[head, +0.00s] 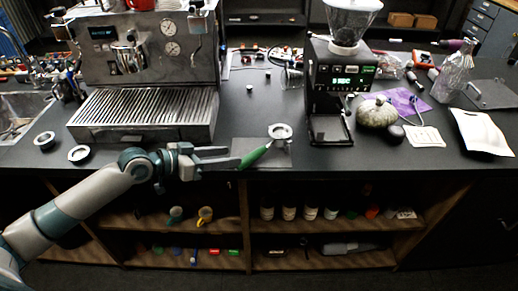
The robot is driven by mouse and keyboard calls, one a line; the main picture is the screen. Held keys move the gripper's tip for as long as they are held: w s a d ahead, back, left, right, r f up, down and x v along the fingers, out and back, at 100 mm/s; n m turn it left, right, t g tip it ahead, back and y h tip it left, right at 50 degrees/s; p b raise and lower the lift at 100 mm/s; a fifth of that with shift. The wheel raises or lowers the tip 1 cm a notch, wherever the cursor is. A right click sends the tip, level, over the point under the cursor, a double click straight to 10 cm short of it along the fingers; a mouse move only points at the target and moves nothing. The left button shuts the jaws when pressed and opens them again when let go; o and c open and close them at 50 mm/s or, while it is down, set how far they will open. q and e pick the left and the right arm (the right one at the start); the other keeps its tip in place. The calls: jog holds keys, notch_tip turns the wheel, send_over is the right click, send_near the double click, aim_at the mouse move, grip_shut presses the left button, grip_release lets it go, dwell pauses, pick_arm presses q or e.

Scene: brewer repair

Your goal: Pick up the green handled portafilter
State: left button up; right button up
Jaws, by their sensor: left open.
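The portafilter (280,131) lies on the dark counter between the espresso machine and the grinder, its metal basket at the far end. Its green handle (254,157) slants toward the front left, over a grey mat (276,157). My left gripper (236,157) comes in from the left, open, with its fingertips at the handle's near end. I cannot tell whether the fingers touch the handle. My right gripper is not in view.
The espresso machine (146,62) with its drip tray (147,107) stands left. The grinder (342,72) stands right, beside a grey-green gourd-like object (376,113). Open shelves are below.

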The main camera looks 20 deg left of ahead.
aim_at(250, 154)
pick_arm(q)
jog(key=p+x, duration=0.1)
jog(key=x, duration=0.2)
jog(key=shift+d, duration=0.1)
jog(key=shift+w+d+f, duration=0.15)
jog(key=shift+w, duration=0.1)
jog(key=shift+w+d+p, duration=0.2)
jog(key=shift+d+p, duration=0.15)
jog(key=shift+p, duration=0.1)
jog(key=p+x, duration=0.2)
jog(key=x, duration=0.1)
jog(key=shift+w+d, duration=0.1)
jog(key=shift+d, duration=0.35)
jog(key=shift+w+d+f, duration=0.2)
jog(key=shift+w+d, duration=0.05)
jog(key=shift+w, duration=0.05)
